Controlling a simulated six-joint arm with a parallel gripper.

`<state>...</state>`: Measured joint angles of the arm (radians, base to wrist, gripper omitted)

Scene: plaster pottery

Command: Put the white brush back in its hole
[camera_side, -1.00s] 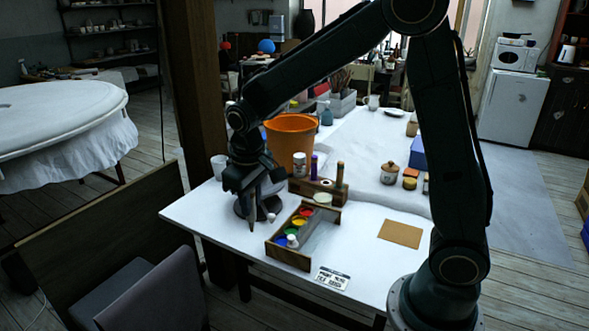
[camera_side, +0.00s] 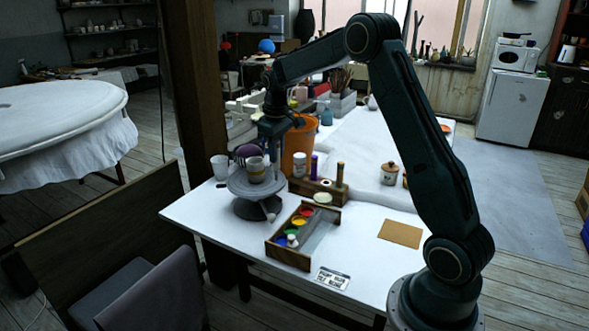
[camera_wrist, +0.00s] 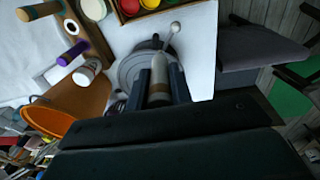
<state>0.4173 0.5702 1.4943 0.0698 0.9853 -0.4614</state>
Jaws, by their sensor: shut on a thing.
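My gripper (camera_side: 274,128) is shut on the white brush, raised above the banding wheel (camera_side: 243,185) and in front of the orange bucket. In the wrist view the brush (camera_wrist: 158,75) sits between the two fingers as a pale tapering body with a tan band. Its far end reaches past the fingertips. The wooden holder (camera_side: 333,199) stands to the right of the gripper, with a purple-handled tool (camera_side: 314,165) and a brown-handled tool (camera_side: 340,175) upright at it. A pale ring with a dark centre shows on the holder in the wrist view (camera_wrist: 72,27); I cannot tell its depth.
The orange bucket (camera_side: 297,135) and a white bottle (camera_side: 299,165) stand near the holder. The paint box (camera_side: 288,257) is in front.

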